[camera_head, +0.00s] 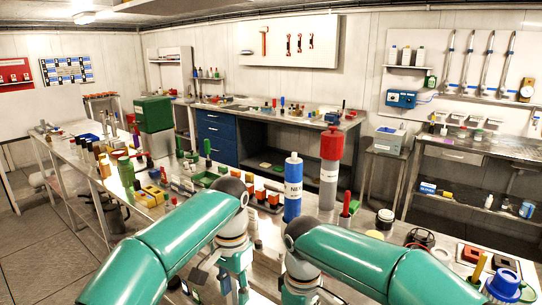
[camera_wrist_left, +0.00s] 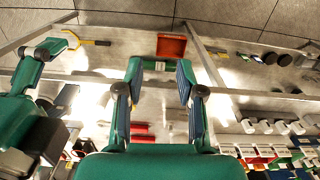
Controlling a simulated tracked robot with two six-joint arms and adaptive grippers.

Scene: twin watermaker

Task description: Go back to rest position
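My left gripper (camera_wrist_left: 158,75) is open in the left wrist view, with a clear gap between its two fingers and nothing held. In the head view my left gripper (camera_head: 232,287) hangs low over the near bench, pointing down, its tips cut off by the lower edge. In the left wrist view my right gripper (camera_wrist_left: 62,72) is at the left, its fingers apart and nothing seen between them. In the head view the right forearm comes in from the lower right, and its gripper is mostly cut off at the bottom.
A blue bottle (camera_head: 293,188) and a grey bottle with a red top (camera_head: 329,170) stand just beyond the arms. Small parts crowd the long bench to the left, with a green box (camera_head: 154,113) farther back. A blue-capped container (camera_head: 503,284) stands at right.

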